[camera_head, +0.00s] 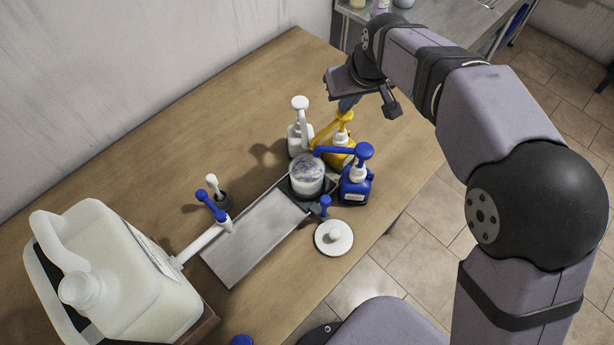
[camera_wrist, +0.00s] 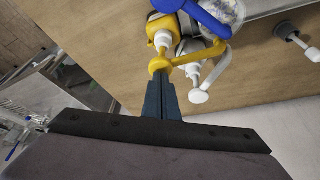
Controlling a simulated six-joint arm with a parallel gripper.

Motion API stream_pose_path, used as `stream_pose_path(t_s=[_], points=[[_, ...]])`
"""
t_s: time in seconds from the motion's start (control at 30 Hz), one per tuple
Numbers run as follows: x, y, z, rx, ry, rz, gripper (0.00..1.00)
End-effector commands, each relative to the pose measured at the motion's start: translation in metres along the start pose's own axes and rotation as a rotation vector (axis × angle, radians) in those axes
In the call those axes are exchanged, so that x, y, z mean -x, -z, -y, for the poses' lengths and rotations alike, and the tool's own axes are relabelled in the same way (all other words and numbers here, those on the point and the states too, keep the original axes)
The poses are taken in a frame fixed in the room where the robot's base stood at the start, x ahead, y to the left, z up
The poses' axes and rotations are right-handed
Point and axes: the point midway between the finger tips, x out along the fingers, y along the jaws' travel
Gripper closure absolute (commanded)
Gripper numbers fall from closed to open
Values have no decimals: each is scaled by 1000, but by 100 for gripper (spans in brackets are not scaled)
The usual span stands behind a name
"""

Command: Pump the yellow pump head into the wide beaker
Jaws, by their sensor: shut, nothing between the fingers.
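The yellow pump head (camera_head: 344,117) sits on top of a yellow bottle (camera_head: 340,157). Its spout slants down left toward the beaker's rim. The wide clear beaker (camera_head: 307,175) stands on a dark base and holds something whitish. My gripper (camera_head: 347,106) is shut and empty, its blue fingertips right over the yellow pump head. In the wrist view the shut fingers (camera_wrist: 161,82) reach the yellow pump head (camera_wrist: 159,63); I cannot tell whether they touch. The beaker (camera_wrist: 225,12) is partly cut off there.
A white pump bottle (camera_head: 299,137) stands left of the yellow one, and a blue pump bottle (camera_head: 355,188) stands in front. A metal tray (camera_head: 251,234), a round white lid (camera_head: 333,238) and a large jug (camera_head: 125,275) lie nearer. The table's back left is clear.

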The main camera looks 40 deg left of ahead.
Motion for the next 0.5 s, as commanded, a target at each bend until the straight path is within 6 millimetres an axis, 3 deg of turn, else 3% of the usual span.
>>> stream_pose_path(t_s=[0.5], points=[[-29, -13, 0, 0, 1, 4, 100]])
